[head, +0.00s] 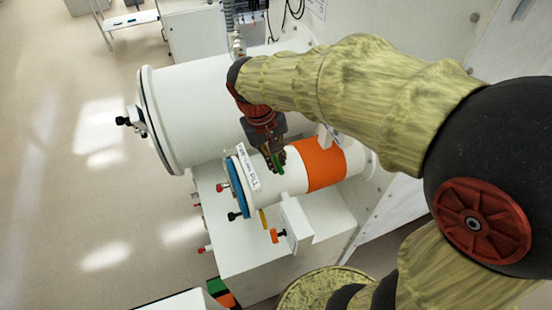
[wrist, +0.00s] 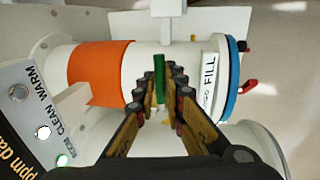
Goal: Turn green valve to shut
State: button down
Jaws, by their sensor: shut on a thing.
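The green valve handle (wrist: 159,72) is a thin bar on top of the small white cylinder (wrist: 124,145). In the wrist view it points up the picture, across the cylinder's length. It also shows as a small green piece in the head view (head: 281,167). My gripper (wrist: 160,82) has a finger on each side of the handle and is shut on it. In the head view my gripper (head: 272,158) reaches down onto the cylinder from above.
An orange band (head: 320,163) wraps the cylinder beside the valve. A large white cylinder (head: 195,110) lies behind. A panel marked CLEAN WARM (wrist: 35,105) is close to the gripper.

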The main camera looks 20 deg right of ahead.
jog(key=shift+a, duration=0.15)
dwell(0.4)
jog(key=a+m, duration=0.1)
jog(key=m, duration=0.2)
jog(key=w+a+m+g, duration=0.1)
jog(key=m, duration=0.2)
jog(key=w+a+m+p, duration=0.1)
jog(key=a+m, duration=0.1)
jog(key=m, duration=0.1)
jog(key=shift+w+g+y, duration=0.25)
jog(key=shift+g+y, duration=0.05)
jog(key=w+m, duration=0.1)
jog(key=m, duration=0.1)
jog(key=w+a+m+p, duration=0.1)
jog(key=m, duration=0.1)
jog(key=shift+a+r+m+y, duration=0.1)
jog(key=shift+m+y, duration=0.3)
jog(key=shift+w+a+m+g+y+p, duration=0.15)
jog(key=shift+w+m+p, duration=0.3)
jog(key=shift+m, duration=0.55)
jog(key=shift+w+d+m+g+y+p, duration=0.15)
jog(key=shift+w+m+y+p, duration=0.1)
jog(key=shift+w+m, duration=0.6)
jog(key=shift+s+a+m, duration=0.1)
jog(key=shift+s+m, duration=0.05)
jog(key=shift+m, duration=0.1)
jog(key=c, duration=1.9)
grip_release()
